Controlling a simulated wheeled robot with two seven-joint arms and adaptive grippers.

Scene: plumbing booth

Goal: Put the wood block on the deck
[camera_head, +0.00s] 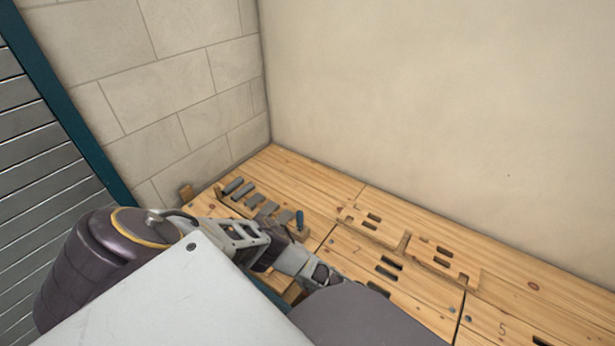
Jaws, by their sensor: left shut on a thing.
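The deck (345,262) is a light wooden bench top with dark slots and faint numbers, running along the walls. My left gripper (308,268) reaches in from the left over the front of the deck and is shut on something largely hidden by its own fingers. A small wood-coloured piece (292,293) shows just under the fingers; it looks like the wood block, but most of it is covered. I cannot tell whether it touches the deck. My right gripper is not in view.
Several grey metal pieces (243,191) lie in a row at the deck's left end. Walls close off the back and left.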

